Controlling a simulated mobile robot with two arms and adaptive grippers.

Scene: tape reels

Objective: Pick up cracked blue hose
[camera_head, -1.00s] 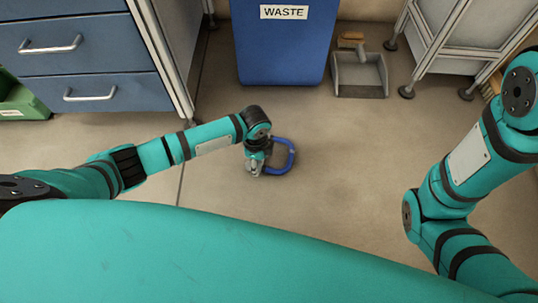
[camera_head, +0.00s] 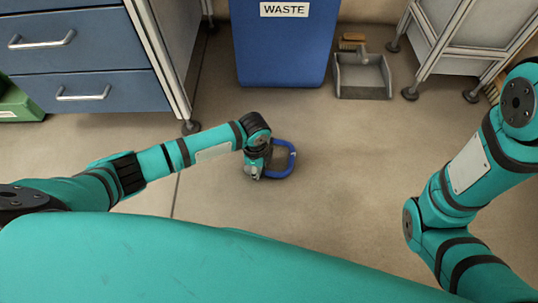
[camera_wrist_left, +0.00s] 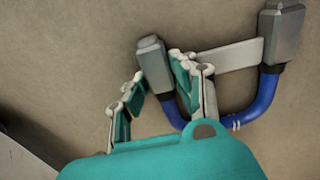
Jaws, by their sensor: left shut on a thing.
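The blue hose (camera_head: 291,160) is bent in a U over the floor, close to my left gripper. In the left wrist view the hose (camera_wrist_left: 262,98) has a grey block-like fitting on each end, and pale marks on its bend. A pale strip spans between the fittings. My left gripper (camera_head: 256,172) points down at the hose's left side. In the left wrist view its fingers (camera_wrist_left: 152,95) are shut on the hose near the left fitting. Part of the hose is hidden behind a finger and the wrist. Whether it touches the floor is unclear. My right gripper is out of view.
A blue bin (camera_head: 284,55) labelled WASTE stands behind the hose. A grey dustpan (camera_head: 362,78) with a brush is right of it. Blue drawers (camera_head: 85,60) stand at left, a metal-framed cabinet (camera_head: 455,45) at right. The floor (camera_head: 345,150) around the hose is clear.

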